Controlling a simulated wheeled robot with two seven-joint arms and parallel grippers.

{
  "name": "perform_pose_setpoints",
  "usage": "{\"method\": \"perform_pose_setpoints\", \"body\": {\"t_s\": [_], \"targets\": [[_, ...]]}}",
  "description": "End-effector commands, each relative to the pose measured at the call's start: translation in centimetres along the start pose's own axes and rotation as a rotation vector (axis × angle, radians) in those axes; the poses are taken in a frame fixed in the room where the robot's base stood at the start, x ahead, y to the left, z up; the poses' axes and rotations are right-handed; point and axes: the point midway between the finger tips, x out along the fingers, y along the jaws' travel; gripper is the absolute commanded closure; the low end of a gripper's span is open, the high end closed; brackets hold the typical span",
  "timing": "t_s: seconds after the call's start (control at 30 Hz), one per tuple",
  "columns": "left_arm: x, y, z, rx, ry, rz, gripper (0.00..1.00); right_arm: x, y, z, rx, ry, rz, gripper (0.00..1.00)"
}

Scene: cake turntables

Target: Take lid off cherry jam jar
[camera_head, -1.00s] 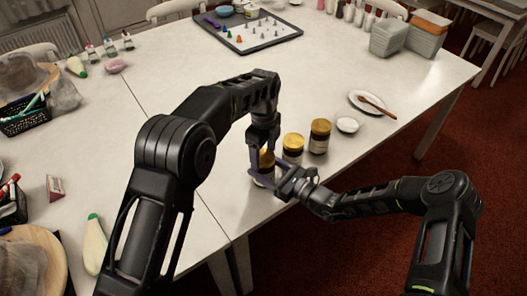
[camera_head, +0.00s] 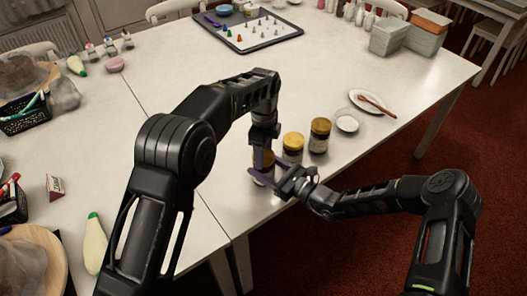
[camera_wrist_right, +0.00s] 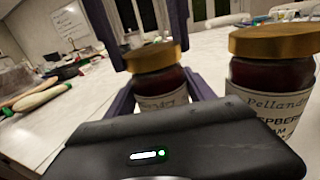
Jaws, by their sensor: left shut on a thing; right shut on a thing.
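The jar between my grippers has a gold lid (camera_wrist_right: 155,57), dark red contents and a pale label (camera_wrist_right: 163,102). In the head view it is the leftmost of three gold-lidded jars, mostly covered by my grippers. My left gripper (camera_head: 263,158) reaches down from above and is shut on the lid. My right gripper (camera_head: 262,179) comes in from the side, lower down, and is shut on the jar's body. The jar looks upright on the table. Its label is too small to read, so I cannot tell its flavour.
A middle jar (camera_head: 293,147) and a right jar (camera_head: 319,135) stand close by; one reads raspberry jam in the wrist view (camera_wrist_right: 272,90). Beyond are a small white dish (camera_head: 347,124) and a plate with a brown utensil (camera_head: 371,101).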

Motion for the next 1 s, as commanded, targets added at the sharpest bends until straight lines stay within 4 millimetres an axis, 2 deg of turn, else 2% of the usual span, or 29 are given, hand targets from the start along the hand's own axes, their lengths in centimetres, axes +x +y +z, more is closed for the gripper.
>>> {"method": "perform_pose_setpoints", "body": {"t_s": [0.8,0.9,1.0], "targets": [[-0.16,-0.04,-0.07,-2.213,0.001,-0.002,0.88,0.01,-0.01,0.03,0.0,0.0,0.0,1.0],[-0.19,-0.05,-0.05,-2.452,0.001,-0.002,0.88,0.01,-0.01,0.03,0.0,0.0,0.0,1.0],[-0.22,-0.06,-0.09,-2.603,0.002,-0.001,0.88,0.01,-0.01,0.03,0.0,0.0,0.0,1.0]]}}
